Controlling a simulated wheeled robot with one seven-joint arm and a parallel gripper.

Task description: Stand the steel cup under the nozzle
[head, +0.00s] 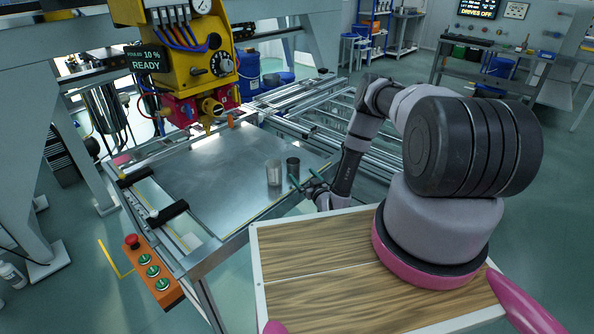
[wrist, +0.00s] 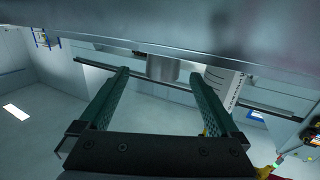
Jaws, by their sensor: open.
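The steel cup (head: 293,167) is a dark grey metal cylinder on the metal plate, near its right front edge. In the wrist view, the steel cup (wrist: 162,69) shows ahead of the fingers, between their tips, not gripped. My gripper (head: 305,179) has two green fingers, spread apart and empty, just in front of the cup; it also fills the wrist view (wrist: 163,74).
A paler cup with marked lines (head: 274,173) stands close left of the steel cup; in the wrist view this marked cup (wrist: 220,82) is near the right fingertip. The metal plate (head: 215,185) is clear toward the nozzle. Black bars (head: 168,216) lie at its left edge.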

